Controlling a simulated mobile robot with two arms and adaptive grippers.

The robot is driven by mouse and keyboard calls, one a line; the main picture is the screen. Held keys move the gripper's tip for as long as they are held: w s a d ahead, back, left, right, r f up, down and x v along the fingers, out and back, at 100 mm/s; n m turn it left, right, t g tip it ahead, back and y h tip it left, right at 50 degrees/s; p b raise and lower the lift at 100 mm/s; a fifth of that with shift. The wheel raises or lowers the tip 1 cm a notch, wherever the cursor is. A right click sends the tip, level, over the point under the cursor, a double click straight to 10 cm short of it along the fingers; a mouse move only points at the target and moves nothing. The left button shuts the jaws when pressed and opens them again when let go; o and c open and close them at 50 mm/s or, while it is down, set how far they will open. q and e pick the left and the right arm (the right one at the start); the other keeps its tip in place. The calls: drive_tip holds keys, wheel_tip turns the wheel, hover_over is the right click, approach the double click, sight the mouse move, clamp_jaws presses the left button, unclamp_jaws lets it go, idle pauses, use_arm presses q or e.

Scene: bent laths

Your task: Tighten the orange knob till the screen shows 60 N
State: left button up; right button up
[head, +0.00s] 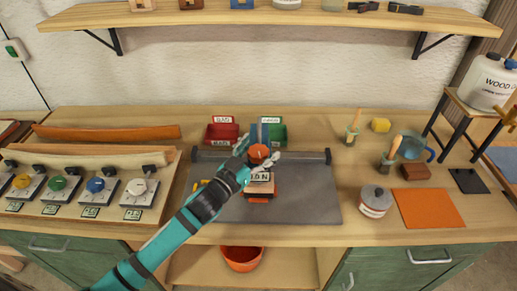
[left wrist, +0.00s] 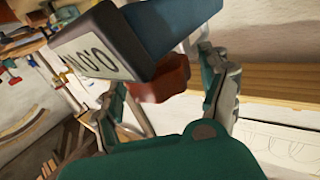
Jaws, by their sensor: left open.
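The orange knob (head: 258,153) sits above a small white screen (head: 262,177) on a device standing on the grey mat. My left gripper (head: 260,149) is open, with one finger on each side of the knob. In the left wrist view the reddish-orange knob (left wrist: 163,80) shows between the two spread fingers (left wrist: 168,95); I cannot tell whether they touch it. There the dark device's screen (left wrist: 95,58) appears upside down and seems to read 0.0 N. In the head view the screen is partly hidden by my gripper. My right gripper is not in view.
The grey mat (head: 310,200) has free room on its right. Red (head: 222,133) and green (head: 279,132) bins stand behind. A board with several coloured dials (head: 95,190) is at left. A tin (head: 375,203), an orange sheet (head: 428,208) and a blue mug (head: 412,147) are at right.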

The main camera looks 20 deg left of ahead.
use_arm(q)
drive_tip(key=c, duration=1.2)
